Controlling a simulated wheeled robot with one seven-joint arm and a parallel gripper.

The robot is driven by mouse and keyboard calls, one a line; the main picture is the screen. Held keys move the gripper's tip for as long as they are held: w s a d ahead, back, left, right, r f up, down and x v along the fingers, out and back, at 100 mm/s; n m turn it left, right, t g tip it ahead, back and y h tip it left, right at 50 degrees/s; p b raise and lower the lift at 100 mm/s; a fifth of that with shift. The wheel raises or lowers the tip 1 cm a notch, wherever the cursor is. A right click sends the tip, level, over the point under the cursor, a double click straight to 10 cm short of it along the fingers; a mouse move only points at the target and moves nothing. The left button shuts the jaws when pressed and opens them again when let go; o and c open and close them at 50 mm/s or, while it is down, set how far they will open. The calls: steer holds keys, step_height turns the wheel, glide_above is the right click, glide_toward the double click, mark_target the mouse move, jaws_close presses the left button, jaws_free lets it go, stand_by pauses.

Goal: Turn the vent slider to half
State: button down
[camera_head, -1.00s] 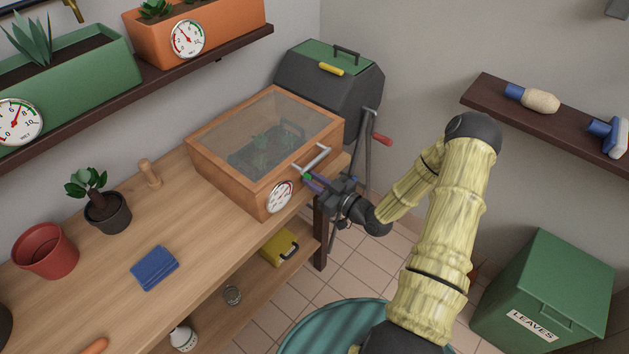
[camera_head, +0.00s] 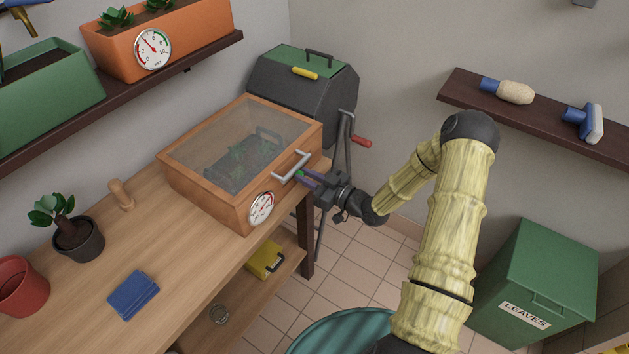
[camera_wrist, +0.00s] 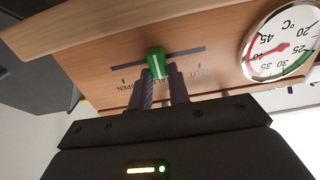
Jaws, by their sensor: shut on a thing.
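The wooden box with a clear lid (camera_head: 195,200) stands on the bench. Its front carries the vent slider, a green knob with a white line (camera_wrist: 157,62) in a dark slot (camera_wrist: 190,53). The knob is near the slot's middle, and the middle label is partly hidden behind the fingers. My gripper (camera_wrist: 162,72) is shut on the knob; in the head view it reaches the box front (camera_head: 303,176).
A round dial (camera_wrist: 280,45) sits beside the slot. A metal handle (camera_head: 291,166) is close above my gripper. A dark drum with a green lid (camera_head: 305,85) stands behind the box. A yellow case (camera_head: 264,260) lies on the lower shelf.

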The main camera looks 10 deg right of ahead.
steer(key=shift+w+d, duration=0.1)
steer(key=c, duration=1.3)
jaws_free()
steer(key=b+v, duration=0.1)
steer(key=v, duration=1.6)
steer(key=shift+s+d+r+b, duration=0.15)
steer(key=shift+s+b, duration=0.1)
steer(key=shift+b, duration=0.15)
